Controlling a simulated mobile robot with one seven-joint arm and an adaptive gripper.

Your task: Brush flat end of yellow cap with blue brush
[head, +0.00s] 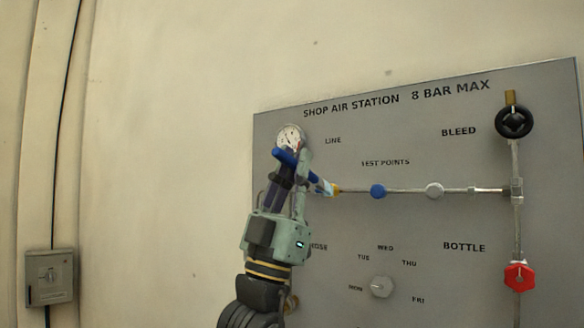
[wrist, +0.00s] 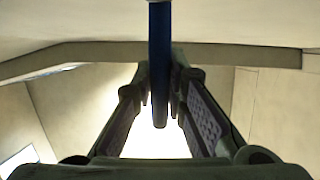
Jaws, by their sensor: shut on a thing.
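The blue brush (head: 284,157) is held in my gripper (head: 293,168), its handle slanting from upper left down to lower right. The pale brush end points right and meets or overlaps the yellow cap (head: 336,189) in the picture; I cannot tell if they touch. The yellow cap is at the left end of the horizontal pipe, and its flat end is partly hidden by the brush. In the wrist view the blue brush (wrist: 160,75) runs between the two fingers of my gripper (wrist: 161,88), which are shut on it. The yellow cap does not show there.
A round gauge (head: 289,137) is on the grey panel (head: 400,130) just behind the fingers. A blue test point (head: 378,191) and a white one (head: 434,190) follow along the pipe. A dial (head: 382,286), black wheel (head: 513,121) and red knob (head: 519,277) stick out farther away.

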